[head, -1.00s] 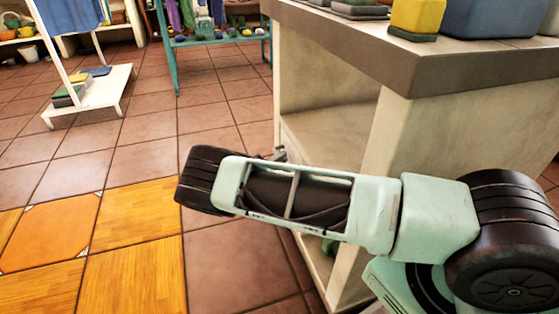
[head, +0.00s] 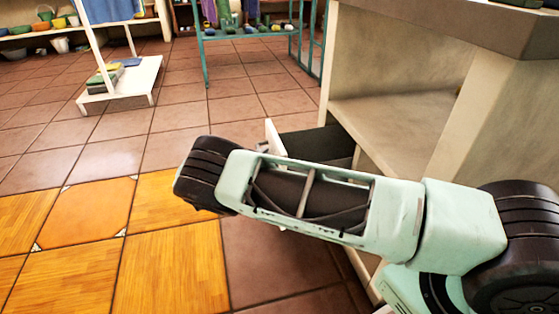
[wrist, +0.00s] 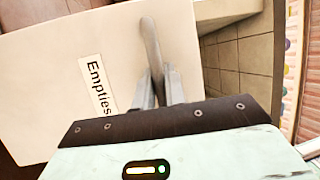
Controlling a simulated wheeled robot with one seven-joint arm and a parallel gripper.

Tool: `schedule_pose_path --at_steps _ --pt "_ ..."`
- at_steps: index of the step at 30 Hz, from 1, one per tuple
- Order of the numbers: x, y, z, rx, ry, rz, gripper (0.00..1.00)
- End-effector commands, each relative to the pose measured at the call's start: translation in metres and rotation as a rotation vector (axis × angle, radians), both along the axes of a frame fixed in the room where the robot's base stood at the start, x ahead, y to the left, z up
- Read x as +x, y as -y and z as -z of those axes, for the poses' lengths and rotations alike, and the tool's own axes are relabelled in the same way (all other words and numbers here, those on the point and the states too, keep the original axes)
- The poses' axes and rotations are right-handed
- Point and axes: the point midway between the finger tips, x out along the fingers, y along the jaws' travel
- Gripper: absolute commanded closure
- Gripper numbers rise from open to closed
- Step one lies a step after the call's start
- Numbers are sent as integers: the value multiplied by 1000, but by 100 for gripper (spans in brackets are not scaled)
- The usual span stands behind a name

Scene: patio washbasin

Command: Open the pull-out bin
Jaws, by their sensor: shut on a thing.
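The pull-out bin shows in the head view as a white front panel (head: 272,138) with a dark bin body (head: 318,143) behind it, standing out from the cabinet (head: 395,110). In the wrist view the pale front (wrist: 60,75) fills the left side and carries a label reading "Empties" (wrist: 98,85). A rounded upright handle (wrist: 150,42) is on this front. My gripper (wrist: 158,88) is shut on the handle. In the head view my arm hides most of the front's lower part and the handle.
A white stand (head: 120,83) with folded cloths and a teal rack (head: 245,50) stand farther back. The tiled floor to the left is clear.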

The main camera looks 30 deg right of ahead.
Motion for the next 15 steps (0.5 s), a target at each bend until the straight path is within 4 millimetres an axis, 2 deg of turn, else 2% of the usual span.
schedule_pose_path --at_steps 1,6,9,15 --pt "4 -15 9 4 5 -4 100" --pt "11 -53 8 3 4 -4 100" --pt "14 -70 7 3 4 -3 100" --pt "19 -91 4 1 2 -1 100"
